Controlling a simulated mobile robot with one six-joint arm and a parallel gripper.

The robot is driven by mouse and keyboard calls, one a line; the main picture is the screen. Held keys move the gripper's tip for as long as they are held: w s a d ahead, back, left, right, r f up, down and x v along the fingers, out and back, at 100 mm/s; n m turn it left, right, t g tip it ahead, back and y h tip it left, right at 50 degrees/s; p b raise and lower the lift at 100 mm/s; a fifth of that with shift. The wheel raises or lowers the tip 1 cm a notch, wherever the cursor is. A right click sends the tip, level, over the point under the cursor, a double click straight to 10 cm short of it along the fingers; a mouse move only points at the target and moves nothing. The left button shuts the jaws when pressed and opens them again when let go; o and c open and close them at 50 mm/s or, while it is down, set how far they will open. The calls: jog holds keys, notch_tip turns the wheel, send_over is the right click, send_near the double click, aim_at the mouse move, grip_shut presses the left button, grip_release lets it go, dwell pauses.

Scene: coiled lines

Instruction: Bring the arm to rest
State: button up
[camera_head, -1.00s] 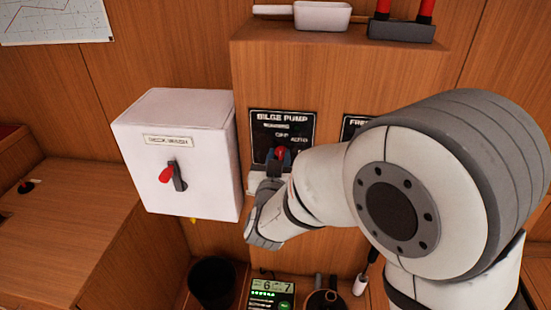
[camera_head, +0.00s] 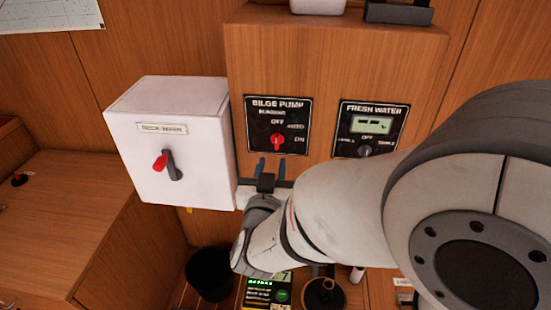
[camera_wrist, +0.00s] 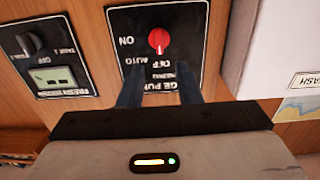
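My gripper (camera_head: 271,168) is just below the BILGE PUMP panel (camera_head: 253,133) in the head view. Its two blue-grey fingers are apart with nothing between them. In the wrist view the fingers of my gripper (camera_wrist: 160,88) show open, near the panel's lettering. The red knob (camera_head: 277,141) on that panel is clear of the fingers; it also shows in the wrist view (camera_wrist: 159,40), where its white mark faces the OFF label. My arm (camera_head: 340,205) reaches in from the right and hides the area below the panels.
A white box (camera_head: 150,110) with a red-tipped switch (camera_head: 162,163) stands left of my gripper. The FRESH WATER panel (camera_head: 345,133) is close above my arm. Below are a dark bin (camera_head: 209,273) and a green-lit device (camera_head: 266,292). A wooden counter (camera_head: 60,215) is at left.

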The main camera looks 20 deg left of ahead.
dwell(0.4)
jog(key=w+d+g+p, duration=0.1)
jog(key=w+d+g, duration=0.25)
jog(key=d, duration=0.45)
jog(key=w+d+g, duration=0.2)
jog(key=d+g, duration=0.2)
jog(key=d, duration=0.4)
jog(key=s+d+m+g+h, duration=0.1)
jog(key=s+d+g+h, duration=0.1)
jog(key=s+d, duration=0.5)
jog(key=s+d+f+m+g+h, duration=0.1)
jog(key=s+d+g, duration=0.4)
jog(key=d, duration=0.9)
jog(key=s+m+h+p, duration=0.1)
jog(key=s+h, duration=0.1)
jog(key=shift+s+m+h, duration=0.3)
jog(key=shift+f, duration=0.1)
